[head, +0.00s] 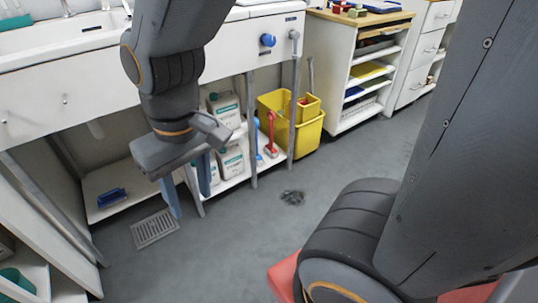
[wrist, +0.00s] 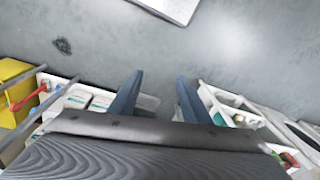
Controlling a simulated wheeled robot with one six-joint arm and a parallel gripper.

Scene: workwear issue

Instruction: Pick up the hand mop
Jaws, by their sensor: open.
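I cannot tell for sure which thing is the hand mop. A red long-handled tool (head: 270,136) stands upright on the low shelf beside the yellow bucket, and a red handle also shows in the wrist view (wrist: 25,98). A blue-handled tool (head: 257,138) stands just left of it. A small blue object (head: 111,198) lies on the low shelf at the left. My gripper (head: 187,182) hangs in front of the sink bench, left of the upright tools and apart from them. Its two blue fingers are spread with nothing between them, as the wrist view (wrist: 160,92) also shows.
A yellow bucket (head: 306,138) stands under the bench's right end. Grey bench legs (head: 251,130) stand before the shelves. A dark patch (head: 292,197) and a drain grate (head: 154,228) mark the otherwise clear floor.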

